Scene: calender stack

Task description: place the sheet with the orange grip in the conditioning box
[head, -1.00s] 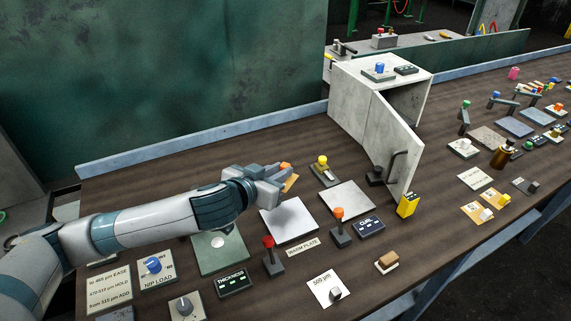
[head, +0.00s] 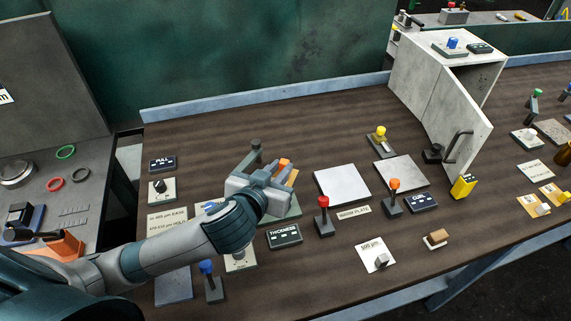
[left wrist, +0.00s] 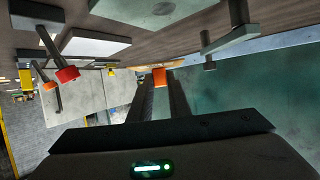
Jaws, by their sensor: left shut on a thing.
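My left gripper (head: 279,177) is shut on the orange grip (head: 285,163) and holds it above the table, over the green plate (head: 284,214). A tan edge of the sheet (head: 292,177) shows beside the fingers; most of the sheet is hidden. In the left wrist view the orange grip (left wrist: 160,78) sits between the two dark fingers, with a thin tan sheet edge (left wrist: 158,65) beyond it. The conditioning box (head: 420,78), a pale grey cabinet, stands at the back right. Its door (head: 461,117) is swung open towards the front. My right gripper is out of view.
Two pale plates, one white (head: 342,185) and one grey (head: 400,173), lie between gripper and box. A red-knobbed lever (head: 323,215), an orange-knobbed lever (head: 393,197) and a yellow-knobbed lever (head: 380,141) stand up around them. A yellow block (head: 463,186) is by the door.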

